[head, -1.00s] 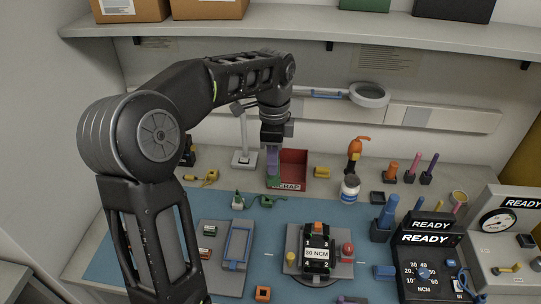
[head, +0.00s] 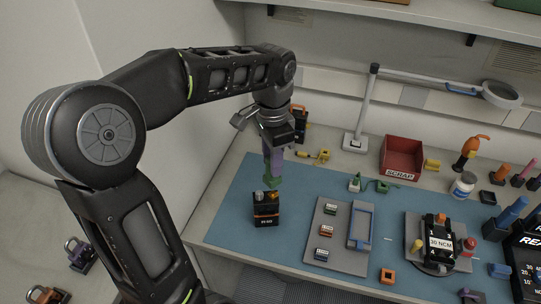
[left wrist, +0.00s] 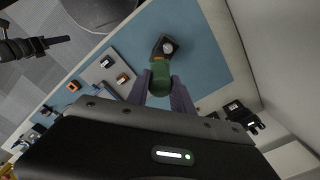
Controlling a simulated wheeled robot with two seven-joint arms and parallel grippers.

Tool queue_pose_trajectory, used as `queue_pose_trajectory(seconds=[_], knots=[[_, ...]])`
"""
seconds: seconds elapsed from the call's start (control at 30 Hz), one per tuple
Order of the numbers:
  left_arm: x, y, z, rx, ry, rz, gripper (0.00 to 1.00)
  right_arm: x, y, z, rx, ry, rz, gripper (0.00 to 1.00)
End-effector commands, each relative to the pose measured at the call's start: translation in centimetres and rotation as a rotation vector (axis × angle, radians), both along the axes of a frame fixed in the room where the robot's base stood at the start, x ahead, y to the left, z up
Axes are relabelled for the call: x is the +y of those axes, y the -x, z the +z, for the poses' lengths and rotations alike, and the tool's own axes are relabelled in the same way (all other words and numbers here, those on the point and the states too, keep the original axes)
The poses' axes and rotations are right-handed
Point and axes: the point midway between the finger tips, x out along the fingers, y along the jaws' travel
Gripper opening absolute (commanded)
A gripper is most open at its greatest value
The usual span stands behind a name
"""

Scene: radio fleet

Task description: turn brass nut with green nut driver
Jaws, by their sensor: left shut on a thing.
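My left gripper (head: 273,160) has purple fingers shut on the green nut driver (head: 271,182). The driver points down, just above a black box with orange marks (head: 265,211) at the left of the blue mat. A small brass-coloured spot, perhaps the brass nut (head: 273,196), shows on the box top near the driver tip. I cannot tell whether they touch. In the left wrist view the green driver (left wrist: 160,76) sits between the fingers, with the box (left wrist: 164,48) beyond its end. My right gripper (left wrist: 58,40) seems to show at that view's upper left, its fingers unclear.
A grey tray (head: 323,250) with small parts and a blue frame lies right of the box. A black 30 NCM fixture (head: 439,240) stands further right. A red SCRAP bin (head: 402,158) and a magnifier lamp stand (head: 362,120) are behind. Blue mat is bare around the box.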

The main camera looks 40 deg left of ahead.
Motion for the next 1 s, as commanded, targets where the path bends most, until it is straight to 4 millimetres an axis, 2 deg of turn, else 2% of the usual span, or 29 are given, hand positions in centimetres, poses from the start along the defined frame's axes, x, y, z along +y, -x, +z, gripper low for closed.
queue_pose_trajectory(seconds=[0.47, 1.0], knots=[[0.0, 0.0, -0.2, 0.000, 0.000, 0.012, 0.00, 0.0, 0.0, -0.2, 0.000, 0.000, 0.000, 0.36], [0.0, 0.0, -3.6, 0.001, 0.000, 0.011, 0.00, 0.2, -0.3, -2.7, -0.011, -0.007, 0.003, 0.36]])
